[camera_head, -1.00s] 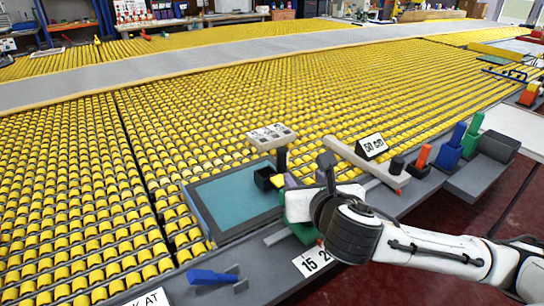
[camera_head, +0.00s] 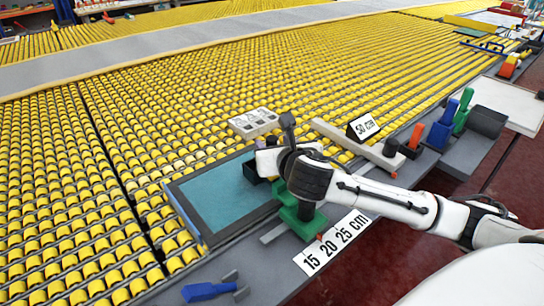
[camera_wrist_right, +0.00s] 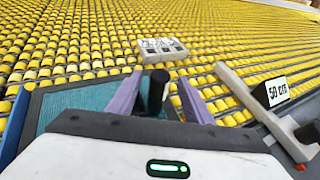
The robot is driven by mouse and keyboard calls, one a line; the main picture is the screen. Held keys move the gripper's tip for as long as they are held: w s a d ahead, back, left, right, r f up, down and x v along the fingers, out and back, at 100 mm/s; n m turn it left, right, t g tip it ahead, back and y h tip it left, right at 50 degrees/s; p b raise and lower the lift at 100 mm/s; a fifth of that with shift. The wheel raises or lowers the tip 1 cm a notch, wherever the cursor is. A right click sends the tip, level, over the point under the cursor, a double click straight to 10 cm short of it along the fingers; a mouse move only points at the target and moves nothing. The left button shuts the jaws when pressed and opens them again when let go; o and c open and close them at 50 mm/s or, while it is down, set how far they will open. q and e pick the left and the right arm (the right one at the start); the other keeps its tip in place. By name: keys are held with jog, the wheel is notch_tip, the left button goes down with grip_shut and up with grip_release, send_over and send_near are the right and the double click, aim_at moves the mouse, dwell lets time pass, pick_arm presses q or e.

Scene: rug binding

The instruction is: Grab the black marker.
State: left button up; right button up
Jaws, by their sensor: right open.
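The black marker (camera_wrist_right: 156,92) stands upright between the two purple fingers of my right gripper (camera_wrist_right: 160,80) in the right wrist view. The fingers are spread, with a gap to the marker on each side; its lower end is hidden by the gripper body. In the head view a dark upright shaft (camera_head: 288,124), likely the marker, rises just behind my right gripper (camera_head: 275,152), beside a black box. The fingertips are mostly hidden there. My left gripper is not in view.
A teal tray (camera_head: 181,212) lies left of the gripper, with a white block (camera_head: 254,122) behind it. A "50 cm" sign (camera_head: 363,127), a grey-white bar (camera_head: 355,145) and orange, blue and green tools stand to the right. A blue clamp (camera_head: 206,291) lies at front left.

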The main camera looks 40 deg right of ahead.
jog(key=shift+x, duration=1.05)
jog(key=c, duration=1.1)
jog(key=shift+r, duration=0.1)
